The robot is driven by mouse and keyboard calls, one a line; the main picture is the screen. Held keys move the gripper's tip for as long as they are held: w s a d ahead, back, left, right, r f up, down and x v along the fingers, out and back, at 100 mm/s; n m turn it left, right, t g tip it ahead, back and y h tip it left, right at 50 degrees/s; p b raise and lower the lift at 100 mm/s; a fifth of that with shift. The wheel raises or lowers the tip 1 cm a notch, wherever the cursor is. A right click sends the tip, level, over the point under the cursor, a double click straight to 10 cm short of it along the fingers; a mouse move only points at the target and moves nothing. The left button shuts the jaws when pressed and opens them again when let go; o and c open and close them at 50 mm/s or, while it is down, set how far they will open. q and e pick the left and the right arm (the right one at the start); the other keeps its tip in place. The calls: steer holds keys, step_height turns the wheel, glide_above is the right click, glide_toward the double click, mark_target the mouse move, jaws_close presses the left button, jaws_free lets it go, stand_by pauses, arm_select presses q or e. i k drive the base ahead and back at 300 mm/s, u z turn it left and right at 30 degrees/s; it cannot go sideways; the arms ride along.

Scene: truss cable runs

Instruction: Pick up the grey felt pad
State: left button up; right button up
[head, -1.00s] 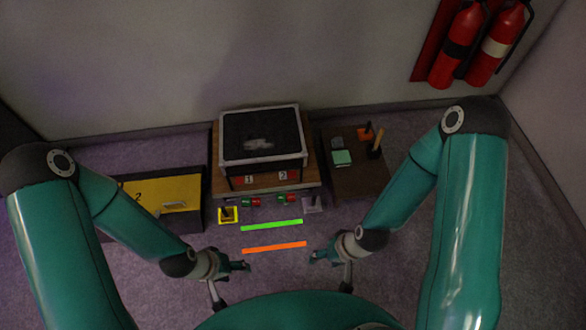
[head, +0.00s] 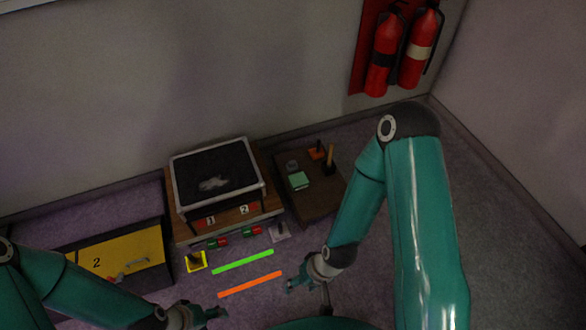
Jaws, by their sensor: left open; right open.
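A small dark grey patch (head: 292,166), perhaps the grey felt pad, lies on the brown low table (head: 318,205), behind a mint green block (head: 299,180). It is too small and dim to be sure. My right gripper (head: 294,285) is open and empty, in front of the brown table and well apart from the patch. My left gripper (head: 214,313) is open and empty at the bottom edge, nearer to me than the orange strip (head: 250,284).
An orange block with a dark post (head: 316,151) and a wooden-handled tool (head: 329,159) stand on the brown table. A black-topped box (head: 215,175) stands left of it. A yellow-topped cabinet (head: 118,262) is further left. A green strip (head: 243,261) lies on the floor. Fire extinguishers (head: 385,55) hang on the wall.

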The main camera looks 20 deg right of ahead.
mark_target(292, 166)
steer(key=z, duration=0.95)
steer(key=k, duration=1.15)
steer(key=z, duration=0.75)
steer(key=i, duration=1.45)
steer(key=u, duration=1.2)
steer(key=i, duration=1.35)
steer(key=u, duration=0.4)
steer(key=k, duration=0.55)
steer(key=u, duration=0.05)
